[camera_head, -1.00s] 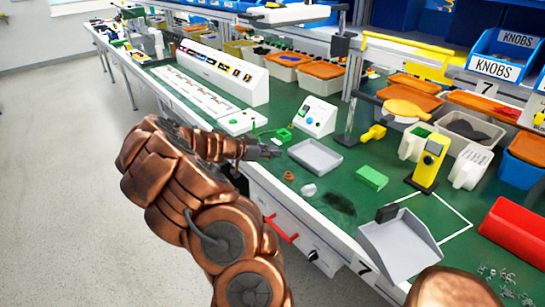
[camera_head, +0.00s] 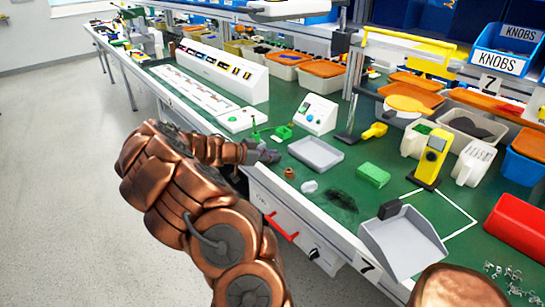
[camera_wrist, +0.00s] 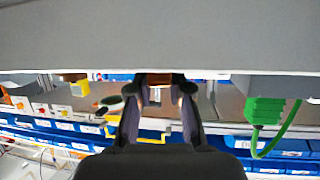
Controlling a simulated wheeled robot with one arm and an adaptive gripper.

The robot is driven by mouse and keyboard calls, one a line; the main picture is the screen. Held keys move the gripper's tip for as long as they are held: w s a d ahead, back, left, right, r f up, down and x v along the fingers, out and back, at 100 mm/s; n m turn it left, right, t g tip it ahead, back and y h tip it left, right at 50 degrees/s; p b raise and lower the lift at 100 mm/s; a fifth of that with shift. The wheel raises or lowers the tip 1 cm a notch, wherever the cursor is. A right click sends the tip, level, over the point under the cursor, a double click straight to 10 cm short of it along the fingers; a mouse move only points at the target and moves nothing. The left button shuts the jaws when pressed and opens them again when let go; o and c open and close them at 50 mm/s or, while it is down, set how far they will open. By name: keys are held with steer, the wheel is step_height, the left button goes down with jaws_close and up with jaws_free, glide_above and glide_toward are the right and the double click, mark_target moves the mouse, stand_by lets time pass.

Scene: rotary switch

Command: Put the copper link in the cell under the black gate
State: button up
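My gripper (camera_head: 272,156) is at the bench's near edge, beside a small copper-brown piece (camera_head: 290,173) that lies on the green top. This piece may be the copper link; it is too small to be sure. In the wrist view the two fingers of my gripper (camera_wrist: 159,92) stand apart, with a brown piece (camera_wrist: 158,77) showing between their tips. I cannot tell whether they touch it. I cannot pick out the black gate or its cell for certain. A black block (camera_head: 388,209) sits at the back corner of a grey scoop-shaped tray (camera_head: 405,238).
A flat grey tray (camera_head: 316,154) lies just beyond my gripper, with a small white piece (camera_head: 309,187) and a green block (camera_head: 373,175) nearby. A green part (camera_head: 283,132) and a white control box (camera_head: 316,114) stand behind. The bench front has a red handle (camera_head: 281,228).

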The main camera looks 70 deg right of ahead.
steer(key=o, duration=0.4)
steer(key=shift+c, duration=0.2)
steer(key=p, duration=0.3)
steer(key=shift+r, duration=0.25)
steer(key=b+v, duration=0.1)
steer(key=v, duration=0.5)
steer(key=shift+w+d, duration=0.1)
steer(key=shift+w, duration=0.15)
steer(key=shift+b+v, duration=0.3)
steer(key=shift+v, duration=0.5)
steer(key=shift+r, duration=0.1)
